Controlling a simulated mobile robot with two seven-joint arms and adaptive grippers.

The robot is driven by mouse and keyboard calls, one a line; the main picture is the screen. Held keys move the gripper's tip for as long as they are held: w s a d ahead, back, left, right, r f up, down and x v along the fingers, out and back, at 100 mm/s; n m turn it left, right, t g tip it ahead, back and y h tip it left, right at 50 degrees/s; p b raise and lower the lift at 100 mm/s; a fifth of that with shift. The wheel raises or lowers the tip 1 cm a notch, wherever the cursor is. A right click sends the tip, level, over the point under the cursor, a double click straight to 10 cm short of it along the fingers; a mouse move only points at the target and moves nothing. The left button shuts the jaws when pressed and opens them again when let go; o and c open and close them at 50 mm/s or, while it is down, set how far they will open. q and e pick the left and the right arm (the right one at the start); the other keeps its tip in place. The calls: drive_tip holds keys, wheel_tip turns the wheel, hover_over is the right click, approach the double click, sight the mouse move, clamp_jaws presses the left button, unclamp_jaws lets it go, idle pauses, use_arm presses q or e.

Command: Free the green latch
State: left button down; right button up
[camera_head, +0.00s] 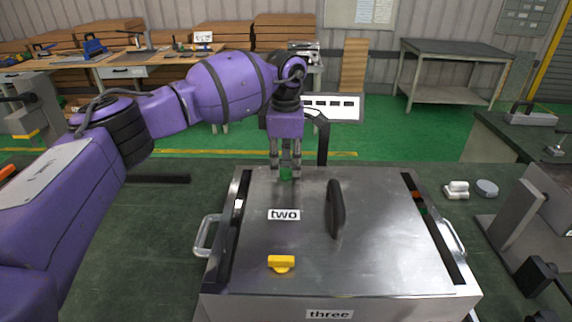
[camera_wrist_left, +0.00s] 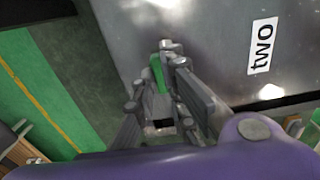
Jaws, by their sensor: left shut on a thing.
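The green latch (camera_head: 287,174) is at the far edge of the metal box lid (camera_head: 370,230), behind the "two" label. My left gripper (camera_head: 286,172) comes down on it from above and is shut on it. In the left wrist view the green latch (camera_wrist_left: 158,75) shows between the fingers (camera_wrist_left: 168,58), which hide part of it. A yellow latch (camera_head: 281,263) sits on the near part of the lid, above the "three" label. My right gripper is not in view.
A black upright handle (camera_head: 336,208) stands on the lid near the left gripper. Metal side handles (camera_head: 207,236) stick out from the box. White and grey small parts (camera_head: 457,190) and a metal fixture (camera_head: 530,220) lie at right. The table left of the box is mostly clear.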

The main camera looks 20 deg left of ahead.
sight(286, 169)
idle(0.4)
use_arm(q)
drive_tip(key=c, duration=1.8)
unclamp_jaws()
wheel_tip(286, 169, up, 12)
drive_tip(key=shift+f, duration=0.1)
